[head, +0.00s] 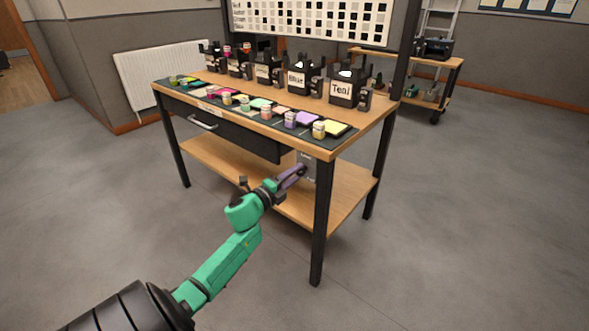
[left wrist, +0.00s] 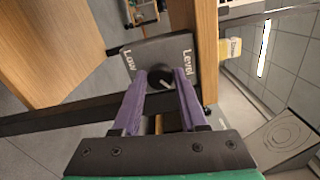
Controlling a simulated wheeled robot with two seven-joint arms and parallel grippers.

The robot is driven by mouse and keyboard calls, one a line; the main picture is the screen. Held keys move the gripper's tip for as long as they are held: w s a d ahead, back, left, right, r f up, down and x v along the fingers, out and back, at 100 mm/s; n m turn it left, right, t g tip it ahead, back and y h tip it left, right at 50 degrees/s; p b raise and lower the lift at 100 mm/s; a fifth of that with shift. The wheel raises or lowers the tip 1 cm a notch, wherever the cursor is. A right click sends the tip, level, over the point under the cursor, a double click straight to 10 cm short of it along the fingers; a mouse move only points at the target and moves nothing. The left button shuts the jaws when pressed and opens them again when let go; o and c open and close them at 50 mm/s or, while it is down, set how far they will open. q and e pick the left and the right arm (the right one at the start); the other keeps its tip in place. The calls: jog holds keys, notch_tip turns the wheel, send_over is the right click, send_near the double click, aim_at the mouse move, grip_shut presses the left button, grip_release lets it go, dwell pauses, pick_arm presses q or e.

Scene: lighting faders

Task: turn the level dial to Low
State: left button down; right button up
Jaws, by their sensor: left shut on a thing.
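The level dial (left wrist: 160,77) is a round black knob with a pale pointer mark, on a grey panel (left wrist: 148,52). The panel carries the words "Low" and "Level", which read sideways in the left wrist view. In the head view the panel (head: 309,160) hangs under the table's front right corner. My left gripper (left wrist: 161,82) has its two purple fingers on either side of the dial, shut on it. The gripper also shows in the head view (head: 301,170), where its fingers hide the dial. The pointer's exact setting is hard to read. My right gripper is not in view.
The wooden table (head: 362,128) has a black drawer (head: 235,132) and a lower shelf (head: 345,200). A black front leg (head: 320,230) stands close to the panel. Small jars, colour pads and labelled black holders (head: 342,87) cover the top. The floor in front is clear.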

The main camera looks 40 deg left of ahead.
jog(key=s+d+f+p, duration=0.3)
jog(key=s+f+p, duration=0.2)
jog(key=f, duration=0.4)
pick_arm(q)
jog(key=n+p, duration=0.4)
jog(key=n, duration=1.1)
jog(key=shift+d+f+n, duration=0.1)
jog(key=shift+n, duration=0.2)
jog(key=shift+n+p, duration=0.3)
jog(key=shift+n, duration=0.1)
jog(key=n, duration=0.2)
jog(key=shift+d+n+p, duration=0.1)
jog(key=shift+n+p, duration=0.3)
jog(key=n, duration=0.3)
jog(key=shift+f+n+p, duration=0.1)
jog(key=shift+n+p, duration=0.2)
jog(key=shift+p, duration=0.05)
jog(key=n, duration=0.3)
jog(key=shift+d+n, duration=0.1)
jog(key=shift+n, duration=0.2)
jog(key=n, duration=1.1)
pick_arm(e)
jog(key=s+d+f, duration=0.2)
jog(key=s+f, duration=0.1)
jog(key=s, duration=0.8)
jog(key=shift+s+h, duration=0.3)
pick_arm(q)
jog(key=shift+d, duration=0.1)
